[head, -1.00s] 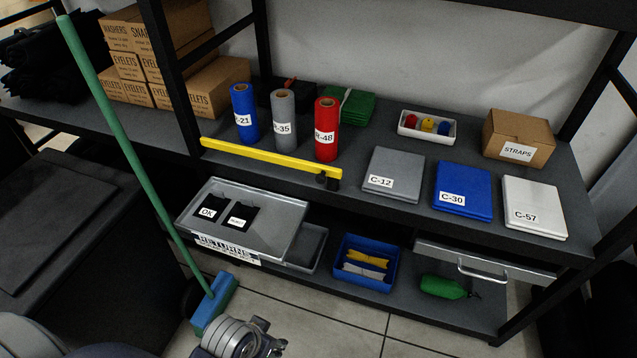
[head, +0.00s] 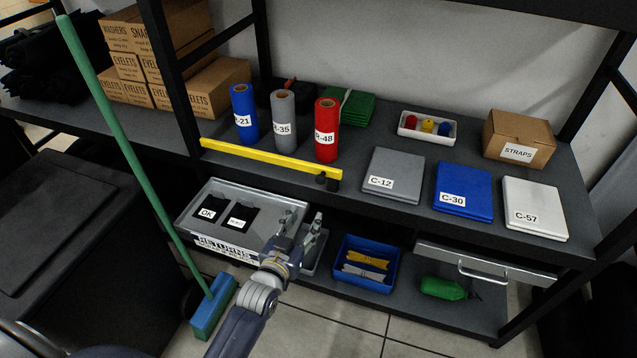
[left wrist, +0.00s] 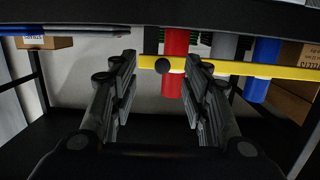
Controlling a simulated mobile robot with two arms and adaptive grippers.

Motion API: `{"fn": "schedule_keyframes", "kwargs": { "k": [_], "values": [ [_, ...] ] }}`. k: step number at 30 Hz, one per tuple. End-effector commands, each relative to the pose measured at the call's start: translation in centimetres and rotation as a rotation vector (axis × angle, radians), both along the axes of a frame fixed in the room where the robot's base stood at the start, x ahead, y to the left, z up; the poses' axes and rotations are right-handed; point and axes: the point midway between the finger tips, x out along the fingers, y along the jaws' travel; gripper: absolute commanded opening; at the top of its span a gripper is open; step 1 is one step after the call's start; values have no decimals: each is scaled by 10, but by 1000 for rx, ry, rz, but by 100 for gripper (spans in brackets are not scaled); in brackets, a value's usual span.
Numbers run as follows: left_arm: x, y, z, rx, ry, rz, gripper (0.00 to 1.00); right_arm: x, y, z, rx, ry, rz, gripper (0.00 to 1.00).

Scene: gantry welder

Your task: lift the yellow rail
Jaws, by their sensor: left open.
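The yellow rail (head: 270,158) lies along the front edge of the upper shelf, in front of the upright rolls. A black knob (head: 327,182) sits at its right end. In the left wrist view the rail (left wrist: 232,68) runs across the picture beyond my fingers, with the dark knob (left wrist: 163,66) between them. My left gripper (head: 301,226) is open and empty, in front of the shelf and below the rail's right half, apart from it. It also shows in the left wrist view (left wrist: 160,75). My right gripper is not in view.
Blue (head: 244,113), grey (head: 284,120) and red (head: 327,130) rolls stand behind the rail. A grey folder (head: 393,174) lies right of its end. Below are a grey returns tray (head: 290,245) and a blue bin (head: 345,275). A green broom handle (head: 120,140) leans at left.

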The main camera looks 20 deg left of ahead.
Motion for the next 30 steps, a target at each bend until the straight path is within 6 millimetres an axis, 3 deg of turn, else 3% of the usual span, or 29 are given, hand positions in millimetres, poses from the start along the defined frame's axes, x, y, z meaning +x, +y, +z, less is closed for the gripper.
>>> {"fn": "schedule_keyframes", "kwargs": {
  "k": [6,11,24,30],
  "values": [
    [17,3,15,-15,-141,20,43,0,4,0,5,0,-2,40],
    [30,3,18,-16,-161,22,43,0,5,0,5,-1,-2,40],
    [104,0,18,-16,-158,21,43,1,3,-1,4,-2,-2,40],
    [122,0,17,-16,-156,21,43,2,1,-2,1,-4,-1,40]
  ]
}}
